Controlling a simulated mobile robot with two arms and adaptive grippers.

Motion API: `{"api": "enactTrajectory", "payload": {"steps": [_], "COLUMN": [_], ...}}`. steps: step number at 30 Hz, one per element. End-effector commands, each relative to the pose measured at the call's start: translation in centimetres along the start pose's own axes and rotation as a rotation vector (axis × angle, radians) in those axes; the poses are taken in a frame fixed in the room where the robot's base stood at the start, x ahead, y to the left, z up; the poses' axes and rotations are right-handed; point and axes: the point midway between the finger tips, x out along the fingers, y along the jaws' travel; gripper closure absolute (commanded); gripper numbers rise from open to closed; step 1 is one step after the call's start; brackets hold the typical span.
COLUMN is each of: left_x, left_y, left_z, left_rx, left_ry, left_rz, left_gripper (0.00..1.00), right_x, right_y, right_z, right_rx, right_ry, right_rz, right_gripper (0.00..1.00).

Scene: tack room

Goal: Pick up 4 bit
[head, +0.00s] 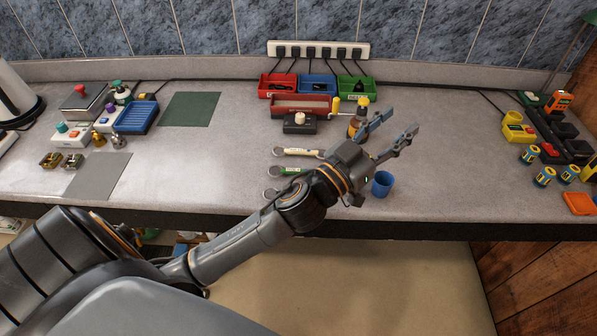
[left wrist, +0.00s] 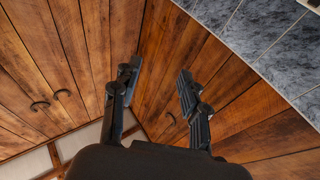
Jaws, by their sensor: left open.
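I cannot tell for sure which thing is the bit. Several ring-ended tools lie left of my left gripper: one with a white handle (head: 298,152), one with a green handle (head: 290,171), and one partly hidden behind my arm (head: 270,193). My left gripper (head: 404,118) is open and empty above the counter, its fingers pointing up and right. It also shows in the left wrist view (left wrist: 160,68), with no object between the fingers. An amber bottle (head: 354,124) stands just behind the gripper. A blue cup (head: 382,184) stands close to its right. My right gripper is not in view.
Red (head: 278,86), blue (head: 317,84) and green (head: 355,84) bins stand at the back under a power strip (head: 318,50). A black box with a knob (head: 299,124) stands before them. Yellow-blue spools (head: 545,176) are at right. The counter between cup and spools is clear.

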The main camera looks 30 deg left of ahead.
Motion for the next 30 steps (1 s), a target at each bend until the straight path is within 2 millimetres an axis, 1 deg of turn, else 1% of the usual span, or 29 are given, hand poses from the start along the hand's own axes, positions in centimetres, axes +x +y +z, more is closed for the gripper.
{"api": "enactTrajectory", "payload": {"steps": [1,2,3,5,6,8,9,10,11,12,14,15,17,18,20,21,22,23,24,25,26,27,30], "left_x": [1.2,1.6,2.0,2.1,2.0,1.5,1.1,0.8,0.4,-0.2,-1.1,-1.6,-2.5,-3.0,-3.8,-4.3,-4.7,-5.1,-5.7,-6.1,-6.5,-7.1,-8.4], "left_y": [1.7,2.9,4.5,6.9,8.4,10.3,11.3,11.9,12.3,12.5,12.2,11.5,9.8,8.1,5.0,2.5,0.6,-1.5,-4.2,-6.2,-8.1,-10.4,-14.8], "left_z": [-1.8,-2.7,-3.7,-4.5,-4.7,-4.4,-3.8,-3.2,-2.5,-1.4,0.6,2.0,4.0,5.3,7.0,7.9,8.3,8.7,8.8,8.8,8.6,8.2,7.0], "left_rx": [0.018,0.026,0.034,0.054,0.071,0.101,0.125,0.145,0.164,0.193,0.240,0.271,0.320,0.352,0.397,0.424,0.441,0.455,0.471,0.480,0.485,0.490,0.487], "left_ry": [0.077,0.115,0.154,0.190,0.196,0.180,0.152,0.121,0.082,0.017,-0.103,-0.198,-0.363,-0.484,-0.678,-0.817,-0.919,-1.021,-1.150,-1.242,-1.326,-1.427,-1.616], "left_rz": [0.106,0.175,0.271,0.422,0.525,0.676,0.775,0.845,0.913,0.996,1.104,1.163,1.226,1.251,1.257,1.241,1.218,1.186,1.134,1.088,1.038,0.970,0.811], "left_gripper": [0.56,0.56,0.56,0.56,0.56,0.56,0.56,0.56,0.56,0.56,0.56,0.56,0.56,0.56,0.56,0.56,0.56,0.56,0.56,0.56,0.56,0.56,0.56], "right_x": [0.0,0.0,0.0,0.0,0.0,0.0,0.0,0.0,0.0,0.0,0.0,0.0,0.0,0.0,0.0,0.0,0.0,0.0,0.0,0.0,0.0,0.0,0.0], "right_y": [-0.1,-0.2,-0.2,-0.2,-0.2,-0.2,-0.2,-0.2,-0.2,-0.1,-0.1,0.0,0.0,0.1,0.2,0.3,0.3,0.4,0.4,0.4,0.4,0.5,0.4], "right_z": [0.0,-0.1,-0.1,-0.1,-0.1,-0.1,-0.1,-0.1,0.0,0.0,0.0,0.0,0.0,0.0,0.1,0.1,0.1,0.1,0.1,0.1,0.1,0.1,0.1], "right_rx": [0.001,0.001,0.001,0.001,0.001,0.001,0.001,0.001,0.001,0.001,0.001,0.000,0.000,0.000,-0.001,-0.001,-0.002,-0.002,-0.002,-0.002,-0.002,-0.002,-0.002], "right_ry": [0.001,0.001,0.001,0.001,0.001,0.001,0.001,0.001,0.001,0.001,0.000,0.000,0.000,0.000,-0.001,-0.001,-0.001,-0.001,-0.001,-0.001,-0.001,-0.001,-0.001], "right_rz": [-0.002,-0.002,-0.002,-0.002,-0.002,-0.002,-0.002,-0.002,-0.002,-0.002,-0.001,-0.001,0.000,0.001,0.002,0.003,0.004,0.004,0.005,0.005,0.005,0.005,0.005], "right_gripper": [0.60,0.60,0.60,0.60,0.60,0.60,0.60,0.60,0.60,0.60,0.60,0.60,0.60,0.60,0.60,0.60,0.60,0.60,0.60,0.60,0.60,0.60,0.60]}}
